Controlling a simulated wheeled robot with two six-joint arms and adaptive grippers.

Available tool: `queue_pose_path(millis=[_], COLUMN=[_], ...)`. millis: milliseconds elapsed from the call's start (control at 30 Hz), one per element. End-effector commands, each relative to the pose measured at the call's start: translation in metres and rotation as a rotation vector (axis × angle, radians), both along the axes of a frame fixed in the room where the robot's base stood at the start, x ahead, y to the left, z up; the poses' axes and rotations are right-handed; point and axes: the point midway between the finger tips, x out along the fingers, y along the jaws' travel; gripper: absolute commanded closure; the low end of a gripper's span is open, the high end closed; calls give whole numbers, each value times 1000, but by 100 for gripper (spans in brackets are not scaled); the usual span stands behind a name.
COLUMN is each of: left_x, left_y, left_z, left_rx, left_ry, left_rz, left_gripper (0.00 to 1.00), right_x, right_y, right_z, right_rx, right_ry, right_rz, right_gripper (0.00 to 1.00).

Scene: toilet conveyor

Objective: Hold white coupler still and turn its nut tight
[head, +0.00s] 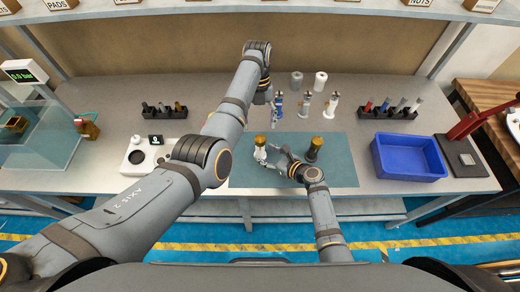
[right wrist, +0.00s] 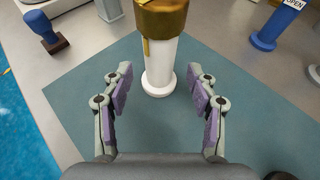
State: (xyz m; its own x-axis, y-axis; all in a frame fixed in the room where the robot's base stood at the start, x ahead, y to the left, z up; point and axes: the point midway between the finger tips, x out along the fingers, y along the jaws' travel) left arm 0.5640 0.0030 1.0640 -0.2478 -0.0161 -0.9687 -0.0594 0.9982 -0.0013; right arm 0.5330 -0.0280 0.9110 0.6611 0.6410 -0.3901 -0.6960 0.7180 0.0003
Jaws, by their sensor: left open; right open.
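The white coupler (head: 260,156) stands upright on the teal mat, and it also shows in the right wrist view (right wrist: 161,68). Its brass-coloured nut (right wrist: 162,18) sits on top, cut off by that view's upper edge. My right gripper (right wrist: 160,82) is open, with its fingers spread either side of the coupler's lower white body and apart from it. In the head view my right gripper (head: 274,157) is just right of the coupler. My left gripper (head: 273,104) is open, higher up, beyond the mat near a blue fitting.
A dark coupler with a brass top (head: 314,149) stands on the teal mat (head: 335,172), close to my right gripper. Blue fitting (head: 280,102) and white fittings (head: 332,105) stand behind the mat. A blue bin (head: 408,157) is at right, a white device (head: 150,154) at left.

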Motion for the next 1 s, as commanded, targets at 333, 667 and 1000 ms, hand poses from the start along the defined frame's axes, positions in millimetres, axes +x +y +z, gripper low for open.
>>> queue_pose_path(millis=[333,667,1000], left_x=[-2,-2,-2], left_y=[-4,-4,-4], left_z=[0,0,0], left_rx=[-5,-5,-5], left_ry=[2,2,2], left_rz=[-6,-5,-6], left_gripper=[30,30,30], right_x=[-60,-134,-192], right_y=[-44,-36,-42], right_z=[21,2,-40], right_rx=[20,169,116], right_ry=[34,232,333], right_rz=[0,-12,1], right_gripper=[41,41,41])
